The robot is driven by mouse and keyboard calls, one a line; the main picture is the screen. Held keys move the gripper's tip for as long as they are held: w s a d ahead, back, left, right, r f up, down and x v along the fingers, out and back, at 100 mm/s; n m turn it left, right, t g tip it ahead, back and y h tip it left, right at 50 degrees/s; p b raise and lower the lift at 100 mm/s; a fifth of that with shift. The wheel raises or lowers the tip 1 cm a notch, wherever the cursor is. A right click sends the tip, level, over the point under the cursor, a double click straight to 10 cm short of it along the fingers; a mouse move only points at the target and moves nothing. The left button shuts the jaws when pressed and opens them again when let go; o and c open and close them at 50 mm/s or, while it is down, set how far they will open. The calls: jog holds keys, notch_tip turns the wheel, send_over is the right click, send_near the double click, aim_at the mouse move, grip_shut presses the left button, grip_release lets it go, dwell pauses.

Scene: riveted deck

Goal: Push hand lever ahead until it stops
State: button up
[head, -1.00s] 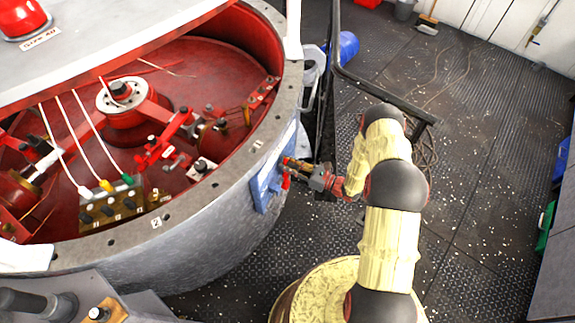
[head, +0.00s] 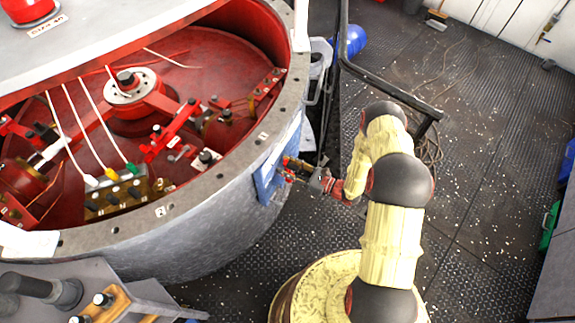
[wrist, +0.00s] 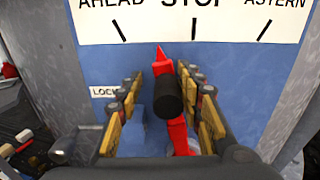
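The hand lever is a red arm with a black knob (wrist: 167,96), mounted on a blue panel (wrist: 240,75) under a white plate (wrist: 160,20) lettered AHEAD, STOP, ASTERN. Its red pointer (wrist: 160,57) stands between the AHEAD and STOP marks. My gripper (wrist: 158,82) is open, with one finger on each side of the knob; the right finger is very near it, and I cannot tell whether they touch. In the head view my gripper (head: 296,166) is at the blue panel (head: 268,180) on the drum's side; the lever is hard to make out there.
The large grey drum (head: 210,240) with a red interior fills the left. A black rail (head: 385,90) stands just beyond my arm. A lever labelled LOCK (wrist: 104,91) shows only in part. Open deck (head: 480,190) lies to the right.

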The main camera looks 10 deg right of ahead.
jog(key=shift+o, duration=0.2)
jog(key=shift+d, duration=0.15)
jog(key=shift+s+d, duration=0.1)
jog(key=shift+d, duration=0.2)
jog(key=v, duration=1.1)
jog(key=shift+s, duration=0.2)
jog(key=shift+f, duration=0.1)
